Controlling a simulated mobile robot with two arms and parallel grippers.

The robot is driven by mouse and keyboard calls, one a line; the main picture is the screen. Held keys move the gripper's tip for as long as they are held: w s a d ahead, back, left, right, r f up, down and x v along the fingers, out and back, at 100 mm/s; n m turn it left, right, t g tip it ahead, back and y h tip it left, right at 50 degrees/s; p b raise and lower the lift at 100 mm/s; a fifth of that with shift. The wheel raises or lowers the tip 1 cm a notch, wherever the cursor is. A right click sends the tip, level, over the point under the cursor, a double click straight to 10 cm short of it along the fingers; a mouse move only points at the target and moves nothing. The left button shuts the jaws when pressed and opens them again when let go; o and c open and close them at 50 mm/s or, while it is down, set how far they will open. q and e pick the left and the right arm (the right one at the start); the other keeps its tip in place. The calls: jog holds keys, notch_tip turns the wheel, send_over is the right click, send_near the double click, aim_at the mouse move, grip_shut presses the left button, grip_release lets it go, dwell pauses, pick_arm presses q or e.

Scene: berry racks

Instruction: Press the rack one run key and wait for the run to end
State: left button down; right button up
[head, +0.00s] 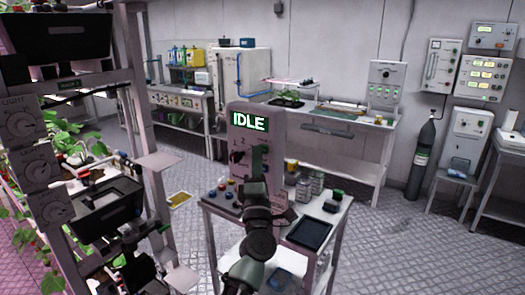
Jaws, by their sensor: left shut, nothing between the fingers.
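A grey control box (237,112) stands upright on a small trolley in the middle of the head view. Its lit green display (249,123) reads IDLE. Below the display is a dark selector with small numerals, partly covered by my arm. Any run key on the box's face is hidden or too small to tell. My left gripper (259,160) is shut and empty, in front of the lower right of the box's face. I cannot tell whether it touches the box. My right gripper is not in view.
The trolley (213,207) also holds small colored items, jars and a dark tray (309,233). A plant rack (140,120) with dials stands close on the left. A long bench (350,128) and a gas cylinder (421,155) are at the back.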

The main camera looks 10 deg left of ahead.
pick_arm(q)
jog(key=shift+w+d, duration=0.15)
jog(key=shift+w, duration=0.2)
dwell(0.3)
jog(key=shift+s, duration=0.15)
jog(key=shift+s+a+p, duration=0.3)
jog(key=shift+s, duration=0.4)
jog(key=s, duration=0.1)
jog(key=s+a+p, duration=0.1)
jog(key=s, duration=0.1)
jog(key=s+p, duration=0.1)
jog(key=shift+s+a, duration=0.35)
jog(key=shift+a, duration=0.05)
dwell(0.6)
